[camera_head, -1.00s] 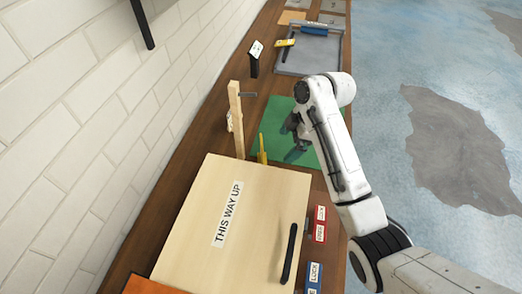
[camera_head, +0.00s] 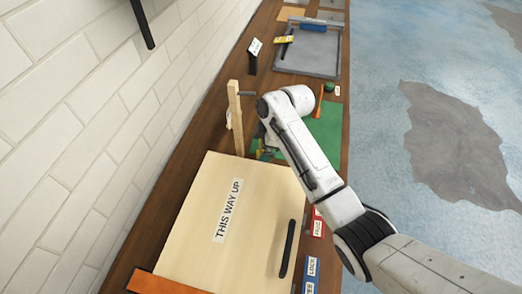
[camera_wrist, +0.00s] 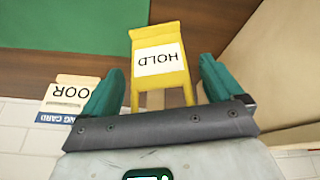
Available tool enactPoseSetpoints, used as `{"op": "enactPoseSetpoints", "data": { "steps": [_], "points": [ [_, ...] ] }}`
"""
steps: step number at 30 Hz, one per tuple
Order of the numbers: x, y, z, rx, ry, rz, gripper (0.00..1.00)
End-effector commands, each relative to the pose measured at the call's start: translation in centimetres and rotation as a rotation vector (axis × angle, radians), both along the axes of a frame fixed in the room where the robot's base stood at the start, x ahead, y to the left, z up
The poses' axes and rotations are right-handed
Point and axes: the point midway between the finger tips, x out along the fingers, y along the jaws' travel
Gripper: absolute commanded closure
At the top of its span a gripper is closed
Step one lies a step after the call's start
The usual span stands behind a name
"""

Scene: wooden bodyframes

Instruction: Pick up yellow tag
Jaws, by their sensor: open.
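The yellow tag (camera_wrist: 160,45), with a white label reading HOLD, shows in the wrist view. It stands between the two spread teal fingers of my gripper (camera_wrist: 163,66), with a gap to each finger. Its upper part reaches past the fingertips, and its lower legs run down toward the gripper body. My gripper is open and holds nothing. In the head view my gripper (camera_head: 265,152) is low over the near left part of the green mat, mostly behind my arm. The tag is hardly to be made out there.
A pale wooden box (camera_head: 195,225) marked THIS WAY UP, with a black handle (camera_head: 288,248), stands close in front. A wooden post (camera_head: 235,118) rises left of my gripper. The green mat (camera_head: 329,125) lies beyond. A grey tray (camera_head: 312,57) is farther back. A brick wall borders the left.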

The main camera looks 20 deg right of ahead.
Motion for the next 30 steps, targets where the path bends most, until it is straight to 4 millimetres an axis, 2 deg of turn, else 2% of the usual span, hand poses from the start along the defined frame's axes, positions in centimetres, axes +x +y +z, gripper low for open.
{"op": "enactPoseSetpoints", "data": {
  "steps": [5,23,30],
  "points": [
    [0.01,0.0,0.02,0.0,0.0,0.0,0.08],
    [0.01,-0.02,0.06,0.0,0.0,0.0,0.66],
    [0.02,-0.02,0.16,0.001,-0.001,0.0,0.67]
  ]
}}
